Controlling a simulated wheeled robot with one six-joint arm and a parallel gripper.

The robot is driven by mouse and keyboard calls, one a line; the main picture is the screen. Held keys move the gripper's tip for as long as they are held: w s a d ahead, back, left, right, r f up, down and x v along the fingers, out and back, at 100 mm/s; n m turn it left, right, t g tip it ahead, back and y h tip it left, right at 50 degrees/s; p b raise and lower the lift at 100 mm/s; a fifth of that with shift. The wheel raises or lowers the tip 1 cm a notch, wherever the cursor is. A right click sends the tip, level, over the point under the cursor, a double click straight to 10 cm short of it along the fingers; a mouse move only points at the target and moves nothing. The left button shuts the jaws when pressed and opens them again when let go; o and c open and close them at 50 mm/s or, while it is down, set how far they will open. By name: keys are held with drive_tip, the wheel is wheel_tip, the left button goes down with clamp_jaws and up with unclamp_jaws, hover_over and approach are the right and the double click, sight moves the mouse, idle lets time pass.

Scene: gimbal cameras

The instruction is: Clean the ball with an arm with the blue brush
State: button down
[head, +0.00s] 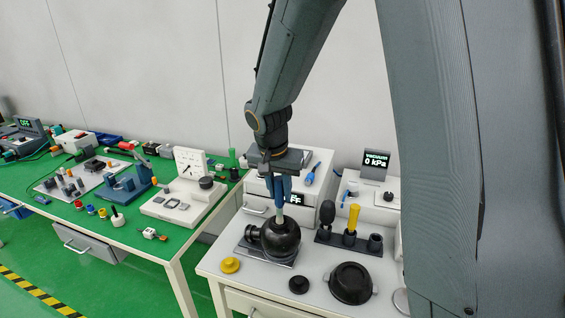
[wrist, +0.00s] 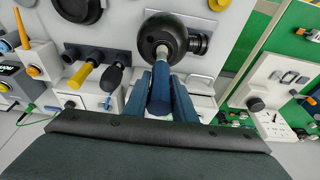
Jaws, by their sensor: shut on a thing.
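The ball with an arm is a black sphere (head: 281,240) with a short side arm pointing left, lying on a grey plate (head: 262,256) on the white table. In the wrist view the ball (wrist: 152,32) is at the top centre. My gripper (head: 284,192) is above the ball and points down. It is shut on the blue brush, whose blue handle (wrist: 160,92) shows between the fingers in the wrist view. The brush's pale lower end (head: 280,212) reaches the opening on top of the ball. How deep it sits inside is hidden.
A dark holder (head: 345,243) with a yellow-handled tool (head: 352,222) and a black bulb (head: 327,212) stands right of the ball. A black round lid (head: 351,284), a small black cap (head: 299,285) and a yellow cap (head: 230,265) lie in front. A vacuum display (head: 375,163) stands behind.

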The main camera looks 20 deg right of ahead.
sight(279, 177)
drive_tip(key=shift+w+d+r, duration=0.1)
drive_tip(key=shift+w+d, duration=0.2)
drive_tip(key=shift+w, duration=0.4)
drive_tip(key=shift+s+a, duration=0.3)
drive_tip(key=shift+s, duration=0.3)
drive_tip(key=shift+s+a+f, duration=0.15)
drive_tip(key=shift+s+f, duration=0.05)
drive_tip(key=shift+w+d+r, duration=0.2)
drive_tip(key=shift+w+d, duration=0.2)
drive_tip(key=shift+w, duration=0.35)
drive_tip(key=shift+s+a, duration=0.45)
drive_tip(key=shift+s, duration=0.3)
wheel_tip(279, 177, up, 2)
drive_tip(key=shift+w+r+p, duration=0.1)
drive_tip(key=shift+p, duration=0.2)
drive_tip(key=shift+d+r+p, duration=0.1)
drive_tip(key=shift+r+p, duration=0.15)
drive_tip(key=shift+p, duration=0.05)
drive_tip(key=shift+r+p, duration=1.8)
drive_tip(key=shift+r, duration=0.85)
